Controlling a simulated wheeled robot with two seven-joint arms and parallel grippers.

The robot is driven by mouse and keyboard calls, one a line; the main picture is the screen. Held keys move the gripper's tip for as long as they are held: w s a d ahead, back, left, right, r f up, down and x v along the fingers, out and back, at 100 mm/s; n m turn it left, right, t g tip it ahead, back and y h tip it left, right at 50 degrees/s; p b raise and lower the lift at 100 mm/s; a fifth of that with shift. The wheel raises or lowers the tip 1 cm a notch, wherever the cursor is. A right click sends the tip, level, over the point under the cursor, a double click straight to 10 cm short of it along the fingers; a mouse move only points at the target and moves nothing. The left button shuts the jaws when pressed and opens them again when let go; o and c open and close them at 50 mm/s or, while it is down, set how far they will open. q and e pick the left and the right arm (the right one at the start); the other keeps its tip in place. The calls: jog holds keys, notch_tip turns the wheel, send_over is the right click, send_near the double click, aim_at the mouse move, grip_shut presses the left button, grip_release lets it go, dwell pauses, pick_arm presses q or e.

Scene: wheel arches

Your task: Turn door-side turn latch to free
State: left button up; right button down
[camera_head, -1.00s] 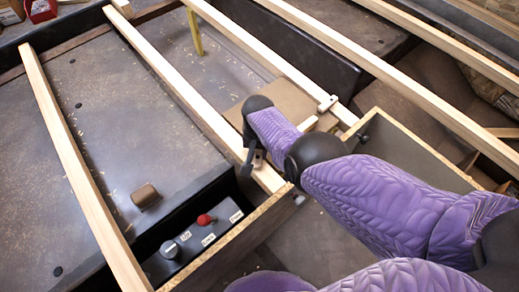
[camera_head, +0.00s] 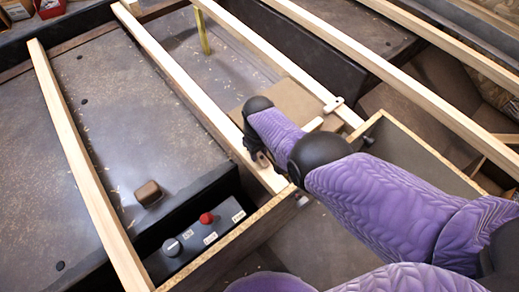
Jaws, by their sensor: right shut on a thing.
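My right gripper (camera_head: 257,155) comes in from the right on a purple-covered arm. It is shut on a small pale wooden turn latch (camera_head: 262,159) on a long wooden slat. My wrist and the dark gripper hide most of this latch, so its exact angle cannot be told. A second wooden turn latch (camera_head: 334,105) sits on the slat to the right, apart from the gripper. Nothing visible labels either latch as door-side. My left gripper is not in view.
Several pale slats (camera_head: 90,175) run across the dark wheel arches. A control box (camera_head: 197,238) with a red button and a knob stands below the gripper. A chipboard panel edge (camera_head: 240,238) is close by. A brown block (camera_head: 149,194) lies on the left arch.

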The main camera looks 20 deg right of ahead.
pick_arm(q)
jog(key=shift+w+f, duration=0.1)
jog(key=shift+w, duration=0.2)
pick_arm(e)
jog(key=shift+n, duration=0.3)
jog(key=shift+s, duration=0.1)
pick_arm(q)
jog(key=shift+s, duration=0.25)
pick_arm(e)
jog(key=shift+c, duration=2.2)
grip_release()
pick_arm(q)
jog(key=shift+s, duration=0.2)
